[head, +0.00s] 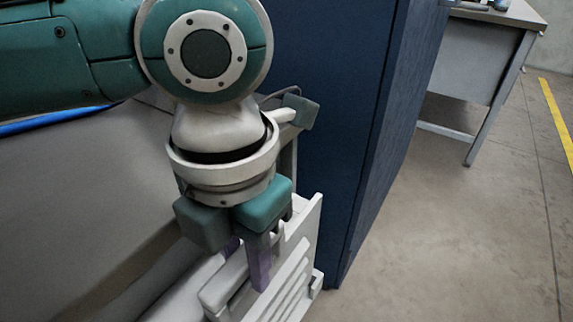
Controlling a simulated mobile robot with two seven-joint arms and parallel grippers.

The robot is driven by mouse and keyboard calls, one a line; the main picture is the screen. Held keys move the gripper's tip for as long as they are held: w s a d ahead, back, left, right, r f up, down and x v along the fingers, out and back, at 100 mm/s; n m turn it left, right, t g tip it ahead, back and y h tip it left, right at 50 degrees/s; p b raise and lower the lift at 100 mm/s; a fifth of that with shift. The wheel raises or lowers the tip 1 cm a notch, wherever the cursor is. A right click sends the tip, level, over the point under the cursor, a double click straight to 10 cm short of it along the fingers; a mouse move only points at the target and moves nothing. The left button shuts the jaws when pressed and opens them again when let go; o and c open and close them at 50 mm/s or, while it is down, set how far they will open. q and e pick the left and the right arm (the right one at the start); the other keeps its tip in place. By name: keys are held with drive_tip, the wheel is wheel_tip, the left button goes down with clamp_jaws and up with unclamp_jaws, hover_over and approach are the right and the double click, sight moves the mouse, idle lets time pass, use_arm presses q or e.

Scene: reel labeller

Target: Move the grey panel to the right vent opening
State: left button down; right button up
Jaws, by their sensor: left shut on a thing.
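My left gripper (246,256) comes down from the upper left, over the light grey slatted panel (292,272) at the bottom centre. It is shut on the upper part of the panel, with one purple finger in front of it and the other mostly hidden behind. The panel stands roughly upright, and its lower end is cut off by the picture's bottom edge. I cannot tell whether it touches the machine beside it. No vent opening can be made out. My right gripper is not in view.
A tall dark blue cabinet (335,110) stands just behind and right of the gripper. A beige machine surface (75,195) fills the lower left. A grey desk (475,62) stands at the upper right. The concrete floor (465,235) on the right is clear.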

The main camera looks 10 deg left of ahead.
sight(249, 282)
use_arm(q)
drive_tip(key=shift+f+b, duration=1.15)
drive_tip(key=shift+f, duration=0.9)
drive_tip(key=c, duration=0.6)
unclamp_jaws()
wheel_tip(249, 282, up, 10)
drive_tip(key=p, duration=0.3)
